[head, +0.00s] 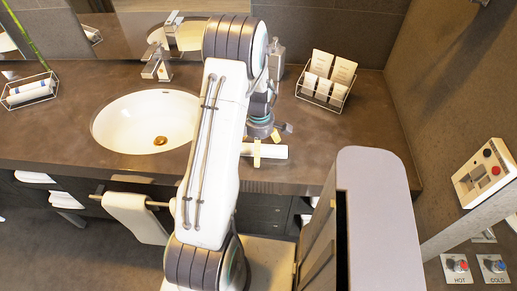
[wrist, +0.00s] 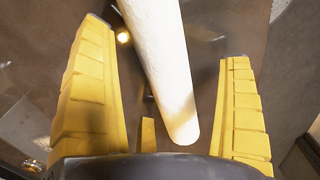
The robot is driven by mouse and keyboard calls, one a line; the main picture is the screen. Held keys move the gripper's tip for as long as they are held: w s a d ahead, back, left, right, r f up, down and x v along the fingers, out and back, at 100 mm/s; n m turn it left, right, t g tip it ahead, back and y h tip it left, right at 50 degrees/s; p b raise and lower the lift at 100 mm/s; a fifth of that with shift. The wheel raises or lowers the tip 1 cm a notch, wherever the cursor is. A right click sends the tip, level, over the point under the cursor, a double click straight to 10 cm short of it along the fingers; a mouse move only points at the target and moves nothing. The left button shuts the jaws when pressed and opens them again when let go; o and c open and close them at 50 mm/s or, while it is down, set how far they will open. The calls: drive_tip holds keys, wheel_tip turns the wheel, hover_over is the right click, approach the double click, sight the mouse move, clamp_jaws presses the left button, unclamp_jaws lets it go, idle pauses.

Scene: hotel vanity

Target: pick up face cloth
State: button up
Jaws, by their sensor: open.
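A white rolled cloth (wrist: 165,65), which looks like the face cloth, lies between the two yellow fingers of my gripper (wrist: 168,45) in the wrist view. Its rounded near end points toward the palm, and gaps show on both sides. The fingers are open and not closed on it. In the head view the white roll (head: 272,151) lies on the counter near its front edge. My gripper (head: 257,152) is over its left part, and my arm hides some of the area.
The dark counter (head: 330,140) holds a sink (head: 147,122) at left, a wire rack with packets (head: 325,82) behind right, and a wire basket of rolls (head: 30,90) far left. A towel (head: 136,216) hangs on the front rail. A grey-topped cabinet (head: 378,175) stands at right.

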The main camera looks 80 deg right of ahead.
drive_tip(key=shift+c, duration=0.2)
drive_tip(key=c, duration=1.2)
drive_tip(key=shift+o, duration=0.2)
drive_tip(key=shift+r, duration=0.15)
drive_tip(key=shift+r, duration=0.55)
wheel_tip(320, 180, up, 2)
drive_tip(key=shift+d+r+b, duration=0.1)
drive_tip(key=shift+r+b, duration=0.1)
drive_tip(key=shift+b, duration=0.4)
drive_tip(key=a+r+b, duration=0.2)
drive_tip(key=a+r, duration=0.5)
drive_tip(key=a, duration=0.5)
drive_tip(key=shift+w, duration=0.25)
drive_tip(key=shift+r, duration=0.1)
